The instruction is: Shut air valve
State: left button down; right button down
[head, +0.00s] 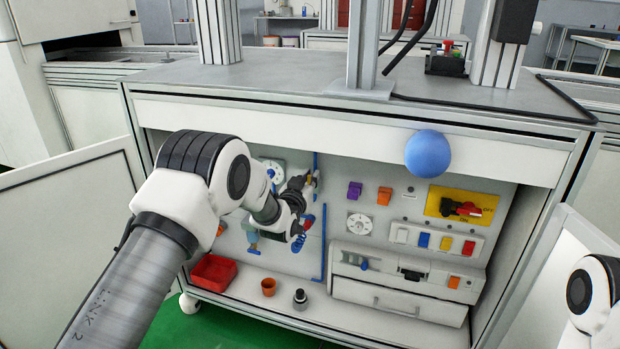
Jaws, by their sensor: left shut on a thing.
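My left gripper (306,186) reaches into the open cabinet from the left and is at the blue air pipe (324,245) on the back panel. It is shut on the air valve, at a small yellowish part (316,177) by the pipe. The gripper hides most of the valve, so I cannot tell the handle's angle. A small red and blue part (308,221) shows just below the gripper. My right arm shows only in part at the lower right; its gripper is out of view.
A blue ball (428,153) sits at the cabinet's upper front edge. A red switch on a yellow plate (448,201) and several coloured buttons are at right. A red bin (213,272), an orange pot (268,287) and a white drawer (398,301) are below.

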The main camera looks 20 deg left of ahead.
pick_arm(q)
jog(key=shift+a+n+p, duration=0.35)
jog(key=shift+n+p, duration=0.25)
jog(key=shift+n, duration=0.3)
jog(key=shift+a+f+n+p, duration=0.1)
jog(key=shift+a+n+p, duration=0.5)
jog(key=shift+n, duration=0.6)
jog(key=shift+a+f+n+p, duration=0.25)
jog(key=shift+a+f+n, duration=0.4)
jog(key=shift+n, duration=1.6)
jog(key=shift+a+f+n+p, duration=0.25)
jog(key=shift+f+n, duration=0.65)
jog(key=shift+n, duration=1.4)
jog(key=shift+a+f+n+p, duration=0.2)
jog(key=shift+a+f+n, duration=0.45)
jog(key=shift+n, duration=1.6)
jog(key=shift+d+f, duration=0.15)
jog(key=shift+d, duration=0.05)
